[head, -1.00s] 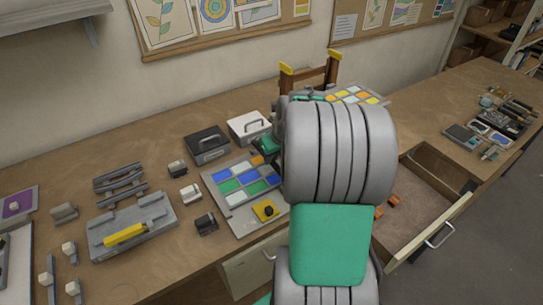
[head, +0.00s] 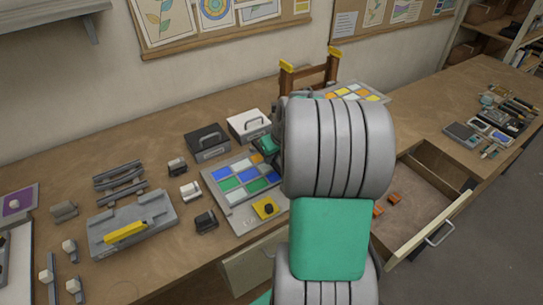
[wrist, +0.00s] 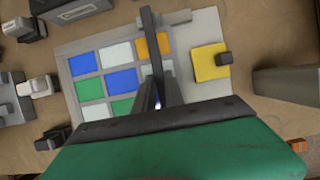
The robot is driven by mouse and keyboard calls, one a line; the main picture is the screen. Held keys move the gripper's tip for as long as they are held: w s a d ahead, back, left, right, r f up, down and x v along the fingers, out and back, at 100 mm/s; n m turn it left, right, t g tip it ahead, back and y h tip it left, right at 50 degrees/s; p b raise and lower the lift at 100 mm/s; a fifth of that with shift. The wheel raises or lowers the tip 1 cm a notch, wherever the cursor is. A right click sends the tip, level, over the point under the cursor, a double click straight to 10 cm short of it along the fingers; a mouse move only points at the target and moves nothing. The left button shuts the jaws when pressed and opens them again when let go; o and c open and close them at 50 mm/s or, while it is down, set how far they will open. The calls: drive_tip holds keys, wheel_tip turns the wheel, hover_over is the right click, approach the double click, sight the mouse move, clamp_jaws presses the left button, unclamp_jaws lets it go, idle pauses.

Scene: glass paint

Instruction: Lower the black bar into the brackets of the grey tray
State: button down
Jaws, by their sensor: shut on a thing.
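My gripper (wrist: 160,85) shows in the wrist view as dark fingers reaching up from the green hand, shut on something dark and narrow. I take it for the black bar, but its outline merges with the fingers. Below the fingers lies a flat grey tray (wrist: 65,58) with blue, green, white and orange panes; whether anything touches it I cannot tell. The same tray (head: 248,222) is in the middle of the head view, where my arm hides most of the hand. A second grey tray (head: 105,248), with raised parts and a yellow bar (head: 125,232), is at the left.
A black box (head: 207,143) and a white box (head: 248,126) stand behind the paned tray. Small blocks (head: 190,190) and dark grey bars (head: 118,184) lie to its left. An open drawer (head: 428,190) is at the right. A wooden stand (head: 308,78) is behind my arm.

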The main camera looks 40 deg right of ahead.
drive_tip(key=shift+f, duration=0.15)
idle(0.4)
drive_tip(key=shift+f+b, duration=0.45)
drive_tip(key=shift+f, duration=0.4)
drive_tip(key=c, duration=1.3)
unclamp_jaws()
drive_tip(key=shift+r, duration=0.1)
drive_tip(key=shift+r+p, duration=3.15)
drive_tip(key=shift+r, duration=0.25)
